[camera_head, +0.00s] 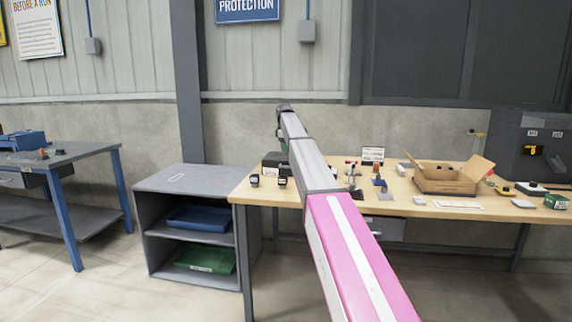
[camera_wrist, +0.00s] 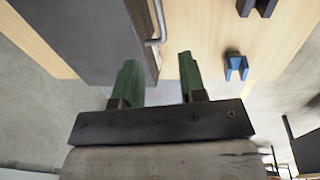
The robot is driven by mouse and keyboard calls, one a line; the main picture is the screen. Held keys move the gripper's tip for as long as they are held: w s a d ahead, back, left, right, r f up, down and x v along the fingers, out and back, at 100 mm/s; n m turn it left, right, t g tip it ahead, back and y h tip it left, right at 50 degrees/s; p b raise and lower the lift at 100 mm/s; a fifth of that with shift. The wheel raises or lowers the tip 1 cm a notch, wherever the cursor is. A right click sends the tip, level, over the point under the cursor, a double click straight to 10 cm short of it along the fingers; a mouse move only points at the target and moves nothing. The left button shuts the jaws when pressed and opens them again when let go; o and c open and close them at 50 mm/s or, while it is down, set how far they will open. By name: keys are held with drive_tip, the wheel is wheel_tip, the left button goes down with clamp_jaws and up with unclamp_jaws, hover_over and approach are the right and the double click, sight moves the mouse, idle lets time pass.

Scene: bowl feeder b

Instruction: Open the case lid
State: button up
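A dark case (camera_head: 270,158) sits at the left end of the wooden workbench, partly hidden behind my arm; its lid looks down, but the view is too small to be sure. In the wrist view a flat dark grey panel (camera_wrist: 85,38), which looks like the case, fills the upper left. A bent metal bar like a handle (camera_wrist: 156,28) runs along its right edge. My gripper (camera_wrist: 160,75) has two green fingers spread apart with nothing between them. The fingertips lie just short of the handle in the picture, and I see no contact. In the head view my gripper (camera_head: 281,130) is above the case.
Two small dark blocks (camera_head: 255,181) stand near the bench's front left; a blue bracket (camera_wrist: 236,66) shows in the wrist view. An open cardboard box (camera_head: 447,187) and small parts stand to the right. A grey shelf (camera_head: 190,180) with trays adjoins the workbench (camera_head: 335,196).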

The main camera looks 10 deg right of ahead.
sight(286, 163)
drive_tip(key=f, duration=0.3)
drive_tip(key=w+f, duration=0.1)
drive_tip(key=f, duration=0.6)
drive_tip(key=shift+w+d, duration=0.3)
drive_tip(key=shift+w, duration=0.05)
drive_tip(key=shift+r, duration=0.1)
clamp_jaws()
